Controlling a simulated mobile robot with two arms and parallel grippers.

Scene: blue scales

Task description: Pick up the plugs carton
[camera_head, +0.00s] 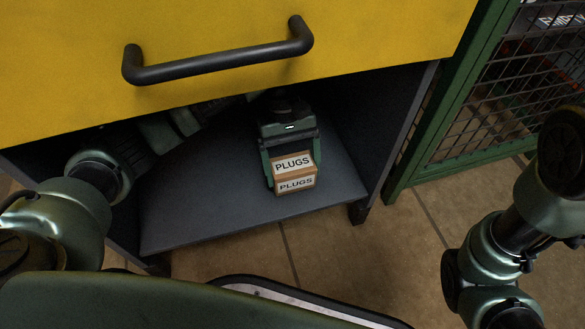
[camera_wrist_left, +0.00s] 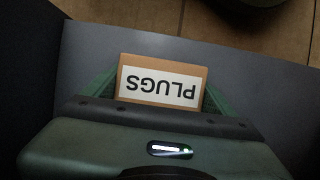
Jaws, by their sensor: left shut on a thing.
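The plugs carton (camera_head: 296,173) is a small brown box with white "PLUGS" labels. It is at the dark lower shelf (camera_head: 215,205) under the yellow drawer. My left gripper (camera_head: 291,160) reaches in from the left and is shut on the carton, with a green finger on each side of it. In the left wrist view the carton (camera_wrist_left: 160,82) shows upside down between the two fingers (camera_wrist_left: 160,90). I cannot tell whether the carton touches the shelf. My right arm shows at the right edge of the head view, but its gripper is out of view.
The yellow drawer front (camera_head: 230,40) with a black handle (camera_head: 220,62) hangs above the shelf. A dark side panel (camera_head: 392,125) closes the right side. A green mesh cage (camera_head: 470,110) stands to the right. Tiled floor (camera_head: 350,255) lies in front.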

